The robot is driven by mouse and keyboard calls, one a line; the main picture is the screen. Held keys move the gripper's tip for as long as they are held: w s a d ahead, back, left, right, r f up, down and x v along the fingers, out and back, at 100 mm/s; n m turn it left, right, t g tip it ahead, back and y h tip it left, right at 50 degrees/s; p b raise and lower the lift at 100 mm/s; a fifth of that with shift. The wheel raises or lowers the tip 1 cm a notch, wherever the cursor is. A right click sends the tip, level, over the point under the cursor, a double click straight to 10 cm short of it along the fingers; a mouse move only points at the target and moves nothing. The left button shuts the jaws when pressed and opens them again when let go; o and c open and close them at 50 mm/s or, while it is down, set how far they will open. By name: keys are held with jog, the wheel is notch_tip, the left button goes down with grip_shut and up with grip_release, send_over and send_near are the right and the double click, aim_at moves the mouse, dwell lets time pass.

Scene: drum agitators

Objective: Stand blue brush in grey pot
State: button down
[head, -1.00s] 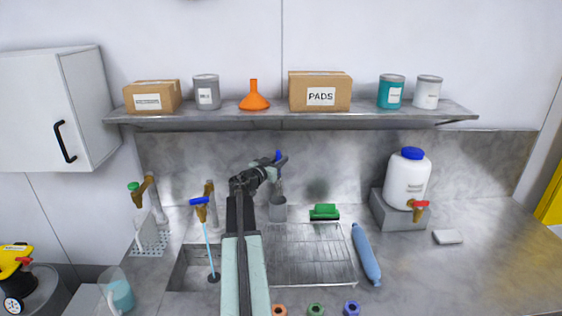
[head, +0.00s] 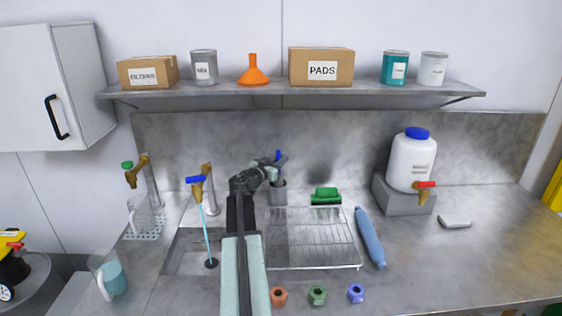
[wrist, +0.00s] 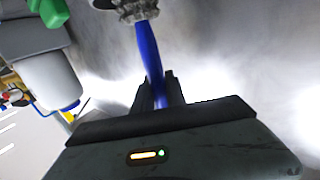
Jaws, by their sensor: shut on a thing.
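My gripper (head: 277,166) is shut on the blue brush (head: 278,154), whose handle end sticks up above the jaws in the head view. In the wrist view, which looks upside down, the blue handle (wrist: 149,52) runs between my fingers (wrist: 160,90) to a grey bristle head at the top edge. The grey pot (head: 278,194) stands on the counter at the back, directly below my gripper in the head view. The bristle end meets the pot's rim in the picture; I cannot tell how far inside it is.
A wire drainer (head: 310,240) lies in front of the pot. A green block-like brush (head: 326,195) is right of the pot, with a blue roll (head: 369,238) and white jug (head: 411,165) further right. Left, a blue-handled tap (head: 196,186) runs water into the sink.

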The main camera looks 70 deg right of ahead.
jog(key=c, duration=1.3)
grip_release()
jog(key=shift+a, duration=0.1)
jog(key=v, duration=0.7)
jog(key=shift+a, duration=0.3)
